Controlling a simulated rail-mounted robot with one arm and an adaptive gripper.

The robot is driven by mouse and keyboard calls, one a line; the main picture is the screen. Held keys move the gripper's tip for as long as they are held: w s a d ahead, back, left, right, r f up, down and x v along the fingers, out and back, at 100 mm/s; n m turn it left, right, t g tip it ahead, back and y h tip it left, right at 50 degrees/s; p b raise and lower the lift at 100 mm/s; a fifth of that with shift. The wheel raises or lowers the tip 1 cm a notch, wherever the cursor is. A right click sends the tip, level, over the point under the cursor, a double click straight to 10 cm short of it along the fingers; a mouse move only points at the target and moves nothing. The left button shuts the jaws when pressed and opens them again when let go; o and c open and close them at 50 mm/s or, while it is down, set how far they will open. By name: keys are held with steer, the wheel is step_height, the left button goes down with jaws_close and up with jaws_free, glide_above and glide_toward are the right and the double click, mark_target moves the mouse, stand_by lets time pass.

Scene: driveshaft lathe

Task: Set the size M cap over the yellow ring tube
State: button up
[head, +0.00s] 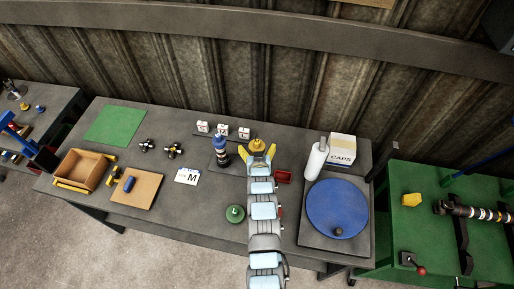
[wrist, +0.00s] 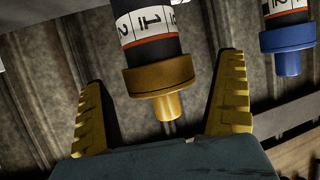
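The yellow ring tube (wrist: 158,75) fills the upper middle of the wrist view, dark with a white numbered band and a yellow collar with a narrow stub. Its yellow end shows in the head view (head: 257,145) between my fingers. My gripper (wrist: 163,112) is open, one yellow finger on each side of the collar, with visible gaps. In the head view my gripper (head: 258,155) is over the back middle of the table. A white card marked M (head: 187,176) lies left of it. I cannot tell which object is the size M cap.
A blue-ended tube (head: 221,146) stands close to the left; it also shows in the wrist view (wrist: 288,38). A red block (head: 284,176) and a blue disc (head: 338,207) are at right. A CAPS box (head: 342,149) stands behind. Small white labelled blocks (head: 222,130) line the back.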

steer(key=shift+s, duration=0.1)
steer(key=v, duration=1.1)
steer(key=shift+s+r, duration=0.25)
steer(key=shift+s, duration=0.1)
stand_by(0.8)
